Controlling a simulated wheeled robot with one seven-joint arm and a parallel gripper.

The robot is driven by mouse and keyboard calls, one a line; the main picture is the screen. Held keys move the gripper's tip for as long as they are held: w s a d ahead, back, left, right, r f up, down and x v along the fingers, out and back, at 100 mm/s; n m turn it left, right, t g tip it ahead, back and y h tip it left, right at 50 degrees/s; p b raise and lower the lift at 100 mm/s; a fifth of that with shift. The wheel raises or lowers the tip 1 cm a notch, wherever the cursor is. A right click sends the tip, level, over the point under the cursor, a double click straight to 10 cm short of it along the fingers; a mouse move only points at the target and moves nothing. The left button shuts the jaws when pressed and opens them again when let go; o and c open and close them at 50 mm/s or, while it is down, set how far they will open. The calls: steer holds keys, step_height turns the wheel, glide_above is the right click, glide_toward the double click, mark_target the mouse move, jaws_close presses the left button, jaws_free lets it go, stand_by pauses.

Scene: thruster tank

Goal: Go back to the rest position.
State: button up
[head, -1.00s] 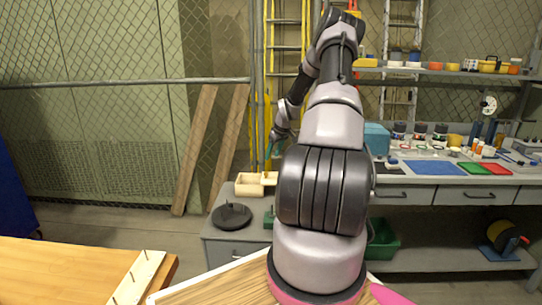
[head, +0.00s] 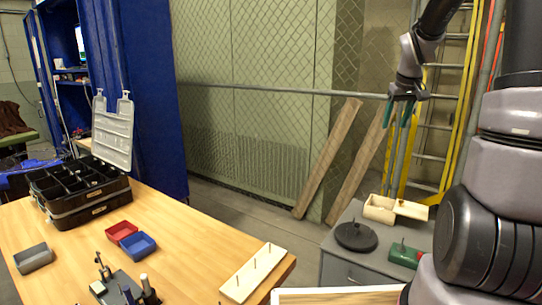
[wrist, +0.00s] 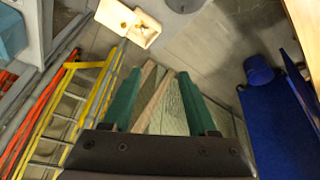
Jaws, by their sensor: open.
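My gripper (head: 402,108) hangs in the air at the upper right of the head view, above the grey cabinet and in front of the ladders. In the wrist view its two green fingers (wrist: 160,95) stand apart with nothing between them. My arm fills the right edge of the head view.
A wooden table (head: 190,250) at the left holds a black organizer case (head: 80,195), red and blue bins and a pegged board (head: 252,272). The grey cabinet (head: 345,270) carries a wooden box (head: 380,210) and a black disc (head: 356,236). Yellow ladders (head: 455,110) and leaning planks (head: 328,160) stand behind.

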steer(key=s+a+r+m+t+y, duration=0.1)
steer(key=s+a+r, duration=0.2)
steer(key=s, duration=0.5)
steer(key=s+a+r+m+y, duration=0.1)
steer(key=s+a+r, duration=0.2)
steer(key=s+a, duration=0.3)
steer(key=s+a+r+m+t, duration=0.1)
steer(key=s+a, duration=0.4)
steer(key=s, duration=0.7)
step_height(320, 180, up, 3)
steer(key=shift+s+f+m+t+y, duration=0.2)
steer(key=shift+m+t+y, duration=0.15)
steer(key=shift+m, duration=0.25)
